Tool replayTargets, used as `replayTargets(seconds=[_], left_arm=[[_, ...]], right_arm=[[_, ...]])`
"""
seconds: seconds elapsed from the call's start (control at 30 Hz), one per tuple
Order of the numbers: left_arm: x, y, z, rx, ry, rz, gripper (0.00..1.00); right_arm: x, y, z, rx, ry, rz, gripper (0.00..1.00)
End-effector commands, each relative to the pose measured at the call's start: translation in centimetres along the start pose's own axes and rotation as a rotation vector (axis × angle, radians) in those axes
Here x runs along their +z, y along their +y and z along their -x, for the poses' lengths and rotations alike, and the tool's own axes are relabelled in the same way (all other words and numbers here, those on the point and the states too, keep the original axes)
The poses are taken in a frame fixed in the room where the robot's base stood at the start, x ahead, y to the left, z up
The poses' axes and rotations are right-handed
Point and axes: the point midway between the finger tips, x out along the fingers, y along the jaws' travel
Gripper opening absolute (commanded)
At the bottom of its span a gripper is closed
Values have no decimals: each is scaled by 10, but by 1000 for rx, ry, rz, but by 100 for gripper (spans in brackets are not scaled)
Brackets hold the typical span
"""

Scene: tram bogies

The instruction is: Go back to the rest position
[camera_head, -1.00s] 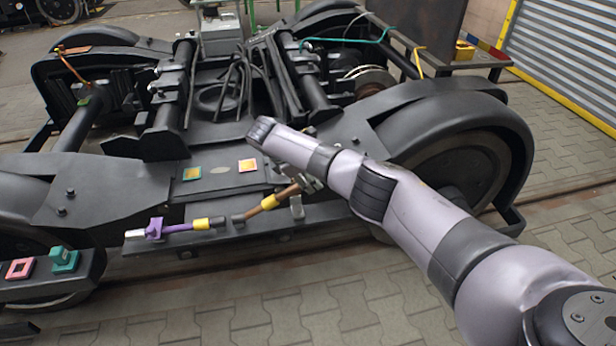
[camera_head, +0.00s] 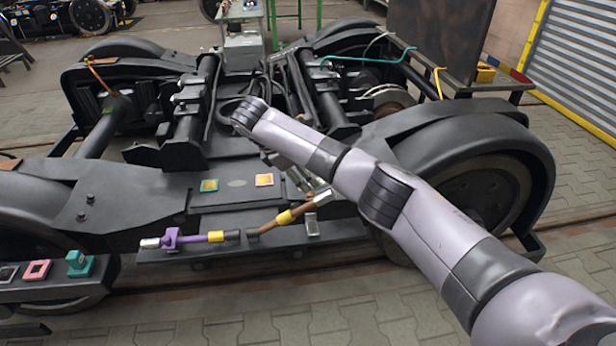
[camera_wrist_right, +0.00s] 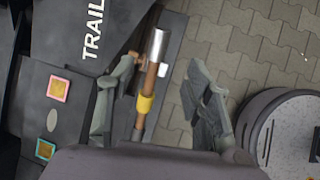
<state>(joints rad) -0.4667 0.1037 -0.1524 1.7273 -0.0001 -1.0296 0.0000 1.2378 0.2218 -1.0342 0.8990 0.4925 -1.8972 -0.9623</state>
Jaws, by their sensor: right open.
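My right gripper (camera_head: 306,184) is over the near side of the dark bogie (camera_head: 130,205), partly hidden behind its own arm. In the wrist view the right gripper (camera_wrist_right: 160,95) is open, with its two grey fingers spread apart. A brown cable (camera_head: 268,226) with a yellow band and a silver end lies on the bogie's side ledge. In the wrist view the brown cable (camera_wrist_right: 151,78) shows between the fingers, with clear space to the right finger; whether it touches the left finger I cannot tell. My left gripper is not in view.
A purple connector (camera_head: 172,239) with a yellow band lies left of the brown cable. Two coloured square tags (camera_head: 264,180) sit on the bogie plate. Pink and teal parts (camera_head: 79,263) stand on a dark bench at left. Paved floor (camera_head: 400,315) is free in front.

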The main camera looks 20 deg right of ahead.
Motion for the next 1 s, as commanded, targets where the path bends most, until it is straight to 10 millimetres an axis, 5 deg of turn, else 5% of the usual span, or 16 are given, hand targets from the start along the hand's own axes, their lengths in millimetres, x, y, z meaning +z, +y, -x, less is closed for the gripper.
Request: replayTargets(seconds=[0.37,0.53,0.8,1.0], left_arm=[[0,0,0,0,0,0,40],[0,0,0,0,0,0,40],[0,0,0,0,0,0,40],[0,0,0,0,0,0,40]], right_arm=[[-1,0,-1,0,1,0,46],[-35,-20,-28,-3,54,-4,46],[-151,-118,-112,-48,303,-141,46],[-205,-204,-159,-130,468,-346,46]])
